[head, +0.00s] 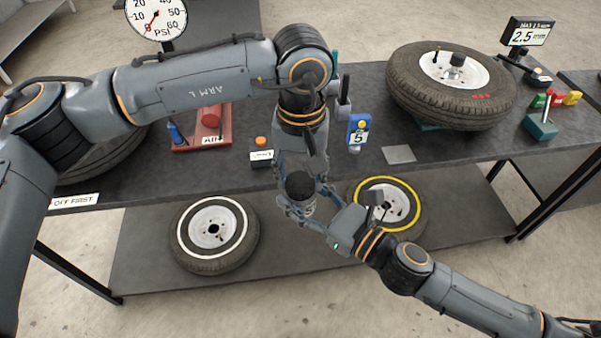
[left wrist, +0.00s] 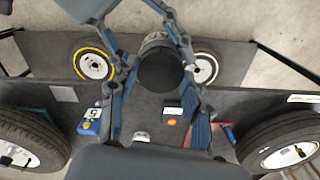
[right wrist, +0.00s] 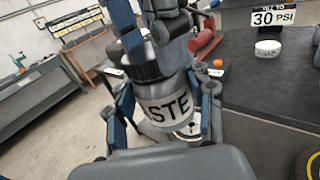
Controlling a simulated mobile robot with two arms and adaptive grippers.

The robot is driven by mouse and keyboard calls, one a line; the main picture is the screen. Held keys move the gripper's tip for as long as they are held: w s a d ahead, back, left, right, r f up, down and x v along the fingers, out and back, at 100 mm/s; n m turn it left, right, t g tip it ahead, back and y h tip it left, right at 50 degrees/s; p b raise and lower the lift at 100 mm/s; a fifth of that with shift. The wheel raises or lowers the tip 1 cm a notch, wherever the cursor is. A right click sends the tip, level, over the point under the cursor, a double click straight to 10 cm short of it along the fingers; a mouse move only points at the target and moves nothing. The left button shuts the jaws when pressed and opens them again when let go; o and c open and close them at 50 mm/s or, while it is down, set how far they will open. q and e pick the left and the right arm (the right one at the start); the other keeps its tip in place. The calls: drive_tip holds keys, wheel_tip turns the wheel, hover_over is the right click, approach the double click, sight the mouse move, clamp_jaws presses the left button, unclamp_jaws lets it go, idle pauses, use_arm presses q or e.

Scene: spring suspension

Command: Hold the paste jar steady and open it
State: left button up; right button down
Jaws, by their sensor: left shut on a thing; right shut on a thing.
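The paste jar has a grey body (head: 309,208) and a black lid (head: 300,186), held in the air in front of the bench's front edge. The right wrist view shows its white label (right wrist: 168,108) reading "STE", the rest cut off from sight. The lid (right wrist: 142,66) sits on the jar's top, slightly tilted in that view. My left gripper (head: 303,180) comes down from above and is shut on the lid, its fingers either side of it in the left wrist view (left wrist: 160,72). My right gripper (head: 312,214) is shut on the jar body from the lower right.
The bench top (head: 360,165) carries a big tire (head: 450,95), a blue gauge (head: 358,133), a small orange-button box (head: 261,152) and a red tray (head: 200,142). A white-ringed wheel (head: 213,233) and a yellow-ringed wheel (head: 412,212) lie on the lower shelf.

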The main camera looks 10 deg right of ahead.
use_arm(q)
drive_tip(key=n, duration=0.6)
drive_tip(key=shift+s+d, duration=0.1)
drive_tip(key=shift+d, duration=0.1)
use_arm(e)
drive_tip(key=shift+a+r, duration=0.1)
drive_tip(key=shift+r, duration=0.05)
use_arm(q)
drive_tip(key=n, duration=0.6)
use_arm(e)
drive_tip(key=shift+s, duration=0.1)
use_arm(q)
drive_tip(key=n, duration=0.6)
drive_tip(key=shift+a+r, duration=0.1)
drive_tip(key=shift+a, duration=0.05)
use_arm(e)
drive_tip(key=shift+a, duration=0.1)
use_arm(q)
drive_tip(key=n, duration=0.8)
drive_tip(key=shift+a, duration=0.15)
drive_tip(key=n, duration=1)
drive_tip(key=shift+a, duration=0.1)
drive_tip(key=n, duration=1.2)
use_arm(e)
drive_tip(key=shift+d, duration=0.2)
use_arm(q)
drive_tip(key=shift+r, duration=0.25)
